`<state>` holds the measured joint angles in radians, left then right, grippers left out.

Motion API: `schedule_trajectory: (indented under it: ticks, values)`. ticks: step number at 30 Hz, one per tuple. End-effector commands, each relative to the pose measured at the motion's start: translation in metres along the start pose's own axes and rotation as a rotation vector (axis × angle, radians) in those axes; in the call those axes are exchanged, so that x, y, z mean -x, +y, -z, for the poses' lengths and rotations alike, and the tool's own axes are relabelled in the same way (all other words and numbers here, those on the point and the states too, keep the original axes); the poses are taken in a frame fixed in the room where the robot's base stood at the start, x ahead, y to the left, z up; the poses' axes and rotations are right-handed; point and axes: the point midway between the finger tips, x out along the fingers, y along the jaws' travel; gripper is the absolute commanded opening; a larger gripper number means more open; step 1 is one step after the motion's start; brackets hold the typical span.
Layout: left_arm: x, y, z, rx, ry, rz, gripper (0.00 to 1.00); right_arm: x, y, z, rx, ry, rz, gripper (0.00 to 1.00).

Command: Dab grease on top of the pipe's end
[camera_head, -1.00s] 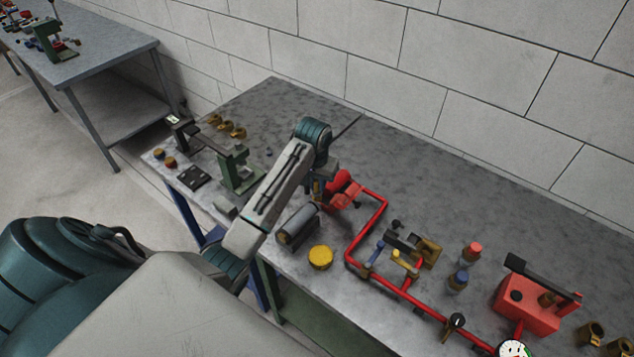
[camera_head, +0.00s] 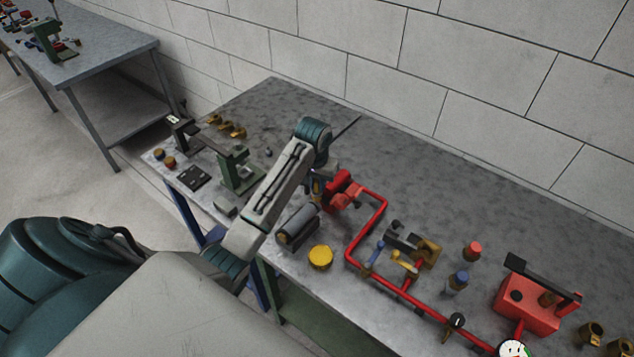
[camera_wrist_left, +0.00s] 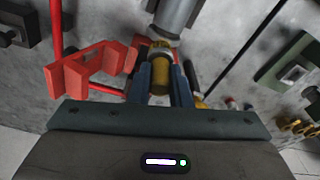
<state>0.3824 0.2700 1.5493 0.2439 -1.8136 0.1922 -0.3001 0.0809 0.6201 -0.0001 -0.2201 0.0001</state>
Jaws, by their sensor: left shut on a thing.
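A red pipe (camera_head: 383,212) runs over the workbench in angled lengths; one end meets a red pump part (camera_head: 343,188). It also shows in the left wrist view (camera_wrist_left: 57,28). My left gripper (camera_head: 317,188) is low over the bench beside the red part, partly hidden by my arm. In the left wrist view the gripper (camera_wrist_left: 162,88) is shut on a short brass-coloured cylindrical piece (camera_wrist_left: 161,76). I cannot tell whether it touches anything beyond. A round yellow-topped pot (camera_head: 320,258) stands near the front edge. I cannot make out any grease. My right gripper is not in view.
A grey motor-like cylinder (camera_head: 297,226) stands close to my gripper. A green press (camera_head: 237,171) is to the left. Two bottles (camera_head: 472,251) (camera_head: 458,281) and a red box with a lever (camera_head: 527,303) are to the right. The back of the bench is mostly clear.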

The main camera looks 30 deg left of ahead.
Motion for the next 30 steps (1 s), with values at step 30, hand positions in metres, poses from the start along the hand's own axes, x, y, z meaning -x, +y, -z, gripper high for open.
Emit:
schedule_trajectory:
  ticks: [30]
  values:
    - [0.003,-0.007,-0.023,-0.001,0.0,0.0,0.0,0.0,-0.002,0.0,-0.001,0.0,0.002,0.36]
